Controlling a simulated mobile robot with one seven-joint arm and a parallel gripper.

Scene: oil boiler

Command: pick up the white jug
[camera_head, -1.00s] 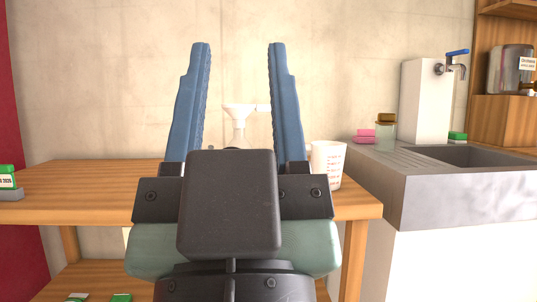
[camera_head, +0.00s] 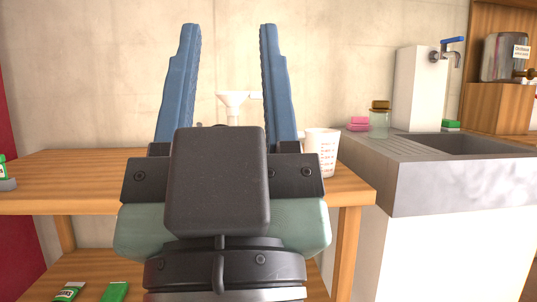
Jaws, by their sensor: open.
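The white jug (camera_head: 322,152) stands upright on the wooden table, near its right end. It has red measuring marks on its side, and its left part is hidden behind my gripper. My gripper (camera_head: 229,35) is open and empty, with its two blue fingers pointing up in the picture. It is in front of the table and to the left of the jug, not touching it as far as I can see.
A white funnel (camera_head: 232,99) shows between my fingers, its lower part hidden. The wooden table (camera_head: 70,178) has bare room at left. A stone sink (camera_head: 440,180) stands to the right, with a glass jar (camera_head: 379,118) and pink sponges (camera_head: 358,124). Green-and-white packets (camera_head: 113,291) lie below.

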